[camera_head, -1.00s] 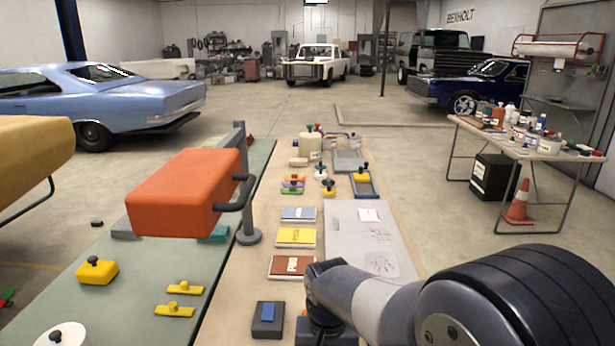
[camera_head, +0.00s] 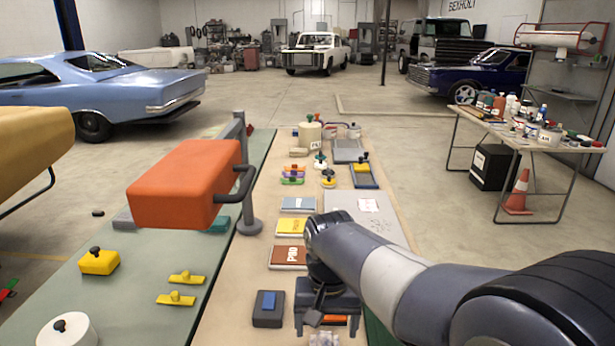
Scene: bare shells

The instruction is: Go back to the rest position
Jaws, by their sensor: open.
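My gripper (camera_head: 326,316) is at the lower middle of the head view, over the front part of the tan bench top (camera_head: 240,308). It points down at the end of my grey and white arm, which comes in from the lower right. The jaws are open, and I see nothing held. An orange item (camera_head: 334,320) shows just behind or between the fingers; I cannot tell which. A pale speckled thing (camera_head: 324,340) shows below them, cut off by the frame edge.
A dark grey block with a blue pad (camera_head: 268,307) lies left of my gripper. Brown (camera_head: 288,257), yellow (camera_head: 291,227) and blue (camera_head: 298,204) packets lie behind it. An orange box-like body (camera_head: 184,185) on a grey post overhangs the green bench top (camera_head: 140,300).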

